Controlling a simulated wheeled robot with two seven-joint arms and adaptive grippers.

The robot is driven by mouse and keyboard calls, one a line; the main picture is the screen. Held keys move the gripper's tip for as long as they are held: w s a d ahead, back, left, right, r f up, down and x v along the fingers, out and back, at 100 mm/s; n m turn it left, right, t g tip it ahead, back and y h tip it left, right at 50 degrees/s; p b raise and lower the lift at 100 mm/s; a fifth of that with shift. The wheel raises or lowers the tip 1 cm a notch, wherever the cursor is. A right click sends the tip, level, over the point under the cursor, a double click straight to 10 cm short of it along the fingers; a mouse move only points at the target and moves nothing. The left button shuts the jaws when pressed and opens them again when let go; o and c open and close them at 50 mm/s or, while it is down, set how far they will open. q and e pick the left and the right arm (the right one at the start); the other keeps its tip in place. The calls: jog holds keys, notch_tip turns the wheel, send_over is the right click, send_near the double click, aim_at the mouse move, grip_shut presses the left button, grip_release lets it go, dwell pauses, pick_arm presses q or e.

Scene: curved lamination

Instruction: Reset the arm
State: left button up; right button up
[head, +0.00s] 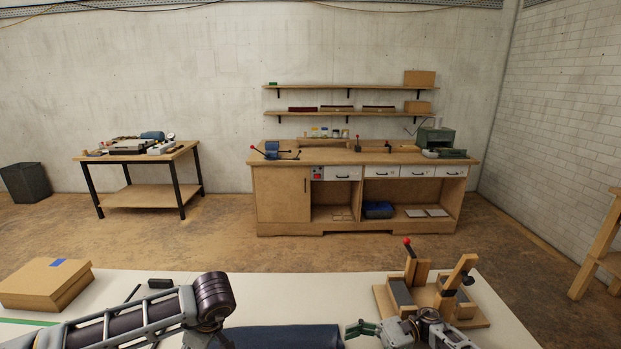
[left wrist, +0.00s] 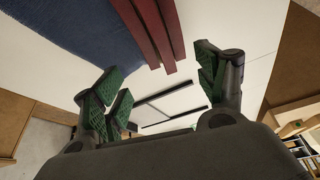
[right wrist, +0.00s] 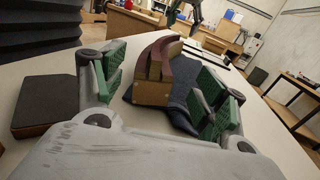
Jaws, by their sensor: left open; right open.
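My left arm (head: 120,318) reaches in from the left over the white table in the head view. In the left wrist view my left gripper (left wrist: 160,92) is open, with nothing between its green-padded fingers. Dark red strips (left wrist: 145,30) lie beyond it beside a blue cloth (left wrist: 70,35). My right gripper (head: 366,328) is low in the head view, near the cloth's right end. In the right wrist view the right gripper (right wrist: 163,88) is open. A curved wooden block (right wrist: 152,92) with a reddish upper part stands beyond its fingers, by the blue cloth (right wrist: 183,108).
A wooden fixture (head: 385,303) with a red-knobbed lever stands on the table at right, close to my right arm. A cardboard box (head: 42,285) sits at the table's left. Thin black strips (left wrist: 165,92) lie on the table. A workbench (head: 282,195) stands against the back wall.

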pick_arm(q)
jog(key=shift+r+p, duration=2.8)
jog(key=shift+r, duration=0.2)
pick_arm(e)
notch_tip(320, 180, up, 6)
pick_arm(q)
jog(key=shift+r+p, duration=0.55)
pick_arm(e)
jog(key=shift+r, duration=0.6)
pick_arm(q)
jog(key=shift+s+f, duration=0.1)
jog(key=shift+s, duration=0.05)
pick_arm(e)
jog(key=shift+s+f, duration=0.1)
